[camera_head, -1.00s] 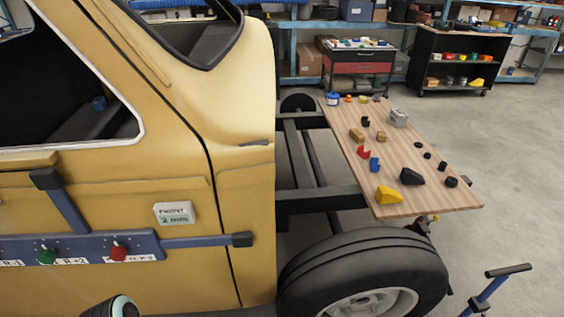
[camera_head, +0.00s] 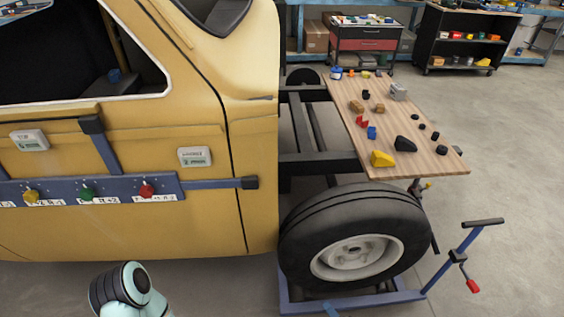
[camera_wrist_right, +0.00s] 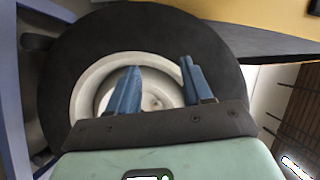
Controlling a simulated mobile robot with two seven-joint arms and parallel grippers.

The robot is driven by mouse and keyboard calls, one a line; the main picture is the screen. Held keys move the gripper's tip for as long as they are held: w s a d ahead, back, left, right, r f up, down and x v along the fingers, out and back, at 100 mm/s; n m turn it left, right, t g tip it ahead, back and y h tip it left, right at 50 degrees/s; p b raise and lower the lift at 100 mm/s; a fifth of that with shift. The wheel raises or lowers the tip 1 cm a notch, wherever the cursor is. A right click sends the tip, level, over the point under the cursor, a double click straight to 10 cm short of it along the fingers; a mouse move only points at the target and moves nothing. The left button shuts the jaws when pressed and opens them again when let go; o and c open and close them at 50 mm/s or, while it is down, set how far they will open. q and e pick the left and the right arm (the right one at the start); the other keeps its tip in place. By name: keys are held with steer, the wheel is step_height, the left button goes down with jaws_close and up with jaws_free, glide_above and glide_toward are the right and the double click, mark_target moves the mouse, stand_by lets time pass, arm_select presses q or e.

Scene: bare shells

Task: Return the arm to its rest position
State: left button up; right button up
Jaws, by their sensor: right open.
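My right gripper (camera_wrist_right: 160,64) shows in the right wrist view with its two blue fingers apart and nothing between them. The wheel (camera_wrist_right: 62,80), a black tire with a pale rim, fills the view behind the fingers. A small blue tip at the bottom edge there may be part of my right gripper; the rest is out of frame. A pale green and black arm link of mine (camera_head: 125,288) shows at the bottom left. My left gripper is not in view.
A yellow vehicle shell (camera_head: 215,215) fills the left, with a blue rail (camera_head: 60,190) of colored knobs. A wooden board (camera_head: 405,160) holds several small parts. A blue stand (camera_head: 460,250) with a red handle is at right. Grey floor (camera_head: 510,150) is clear farther right.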

steer(key=s+a+n+g+y, duration=0.2)
steer(key=s+a+g+y, duration=0.2)
steer(key=s+a+g, duration=0.45)
steer(key=s+a+n+g+h, duration=0.2)
steer(key=s+a+g, duration=0.3)
steer(key=s, duration=0.5)
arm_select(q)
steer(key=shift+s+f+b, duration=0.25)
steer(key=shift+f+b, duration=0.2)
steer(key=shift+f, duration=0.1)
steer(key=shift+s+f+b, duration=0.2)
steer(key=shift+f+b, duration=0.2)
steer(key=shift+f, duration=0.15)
arm_select(e)
steer(key=s+d+r+g+h, duration=0.1)
steer(key=s+d+r+h, duration=0.6)
steer(key=s+r, duration=0.2)
steer(key=shift+d+r, duration=0.2)
steer(key=shift+d, duration=0.05)
steer(key=shift+o, duration=0.3)
steer(key=shift+g, duration=0.25)
